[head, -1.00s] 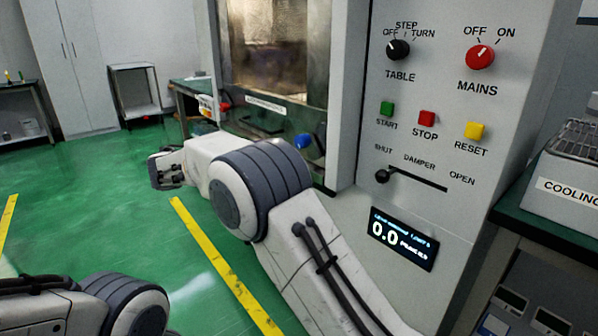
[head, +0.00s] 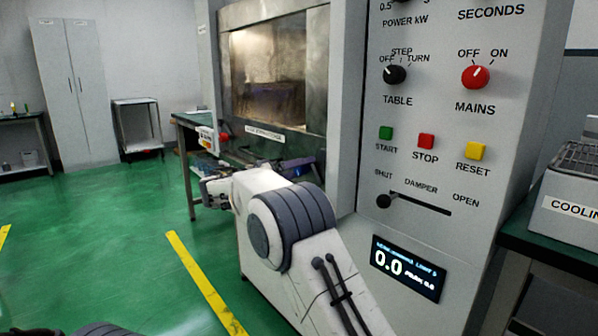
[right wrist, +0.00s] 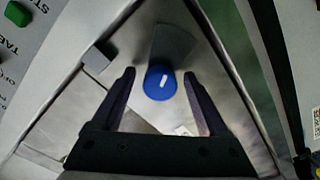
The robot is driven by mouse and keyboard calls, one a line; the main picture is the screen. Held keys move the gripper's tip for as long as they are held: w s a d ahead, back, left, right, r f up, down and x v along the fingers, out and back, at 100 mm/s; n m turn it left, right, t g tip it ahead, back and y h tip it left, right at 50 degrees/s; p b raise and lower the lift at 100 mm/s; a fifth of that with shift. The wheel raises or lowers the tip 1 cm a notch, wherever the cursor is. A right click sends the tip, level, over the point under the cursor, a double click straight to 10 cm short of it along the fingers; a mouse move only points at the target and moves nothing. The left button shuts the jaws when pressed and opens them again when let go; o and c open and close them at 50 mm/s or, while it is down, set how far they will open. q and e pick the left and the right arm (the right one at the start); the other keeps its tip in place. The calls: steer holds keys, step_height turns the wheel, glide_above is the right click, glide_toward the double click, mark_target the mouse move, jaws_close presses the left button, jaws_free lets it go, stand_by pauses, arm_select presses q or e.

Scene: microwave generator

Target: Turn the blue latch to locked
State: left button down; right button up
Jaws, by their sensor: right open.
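The blue latch (right wrist: 160,83) is a round knob with a white mark, which stands close to upright in the right wrist view. It sits on the metal front of the machine, between and slightly beyond the fingertips of my right gripper (right wrist: 158,73). The fingers are open, one on each side of the knob, with a visible gap on both sides. In the head view only a small bit of the blue latch (head: 298,164) shows behind my right wrist and gripper. My left gripper is out of view.
The machine's window door (head: 268,70) is above the latch. The control panel with its red mains knob (head: 475,77) and damper lever (head: 384,201) stands to the right. A green-topped table (head: 185,122) is behind at left.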

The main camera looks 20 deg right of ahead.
jaws_close()
steer(key=n+p, duration=0.3)
steer(key=shift+r+n, duration=0.25)
steer(key=shift+n, duration=0.05)
steer(key=n+p, duration=1.1)
steer(key=p, duration=0.1)
steer(key=shift+n, duration=0.3)
steer(key=shift+f+n+p, duration=0.15)
steer(key=shift+n+p, duration=1.1)
steer(key=shift+n, duration=0.15)
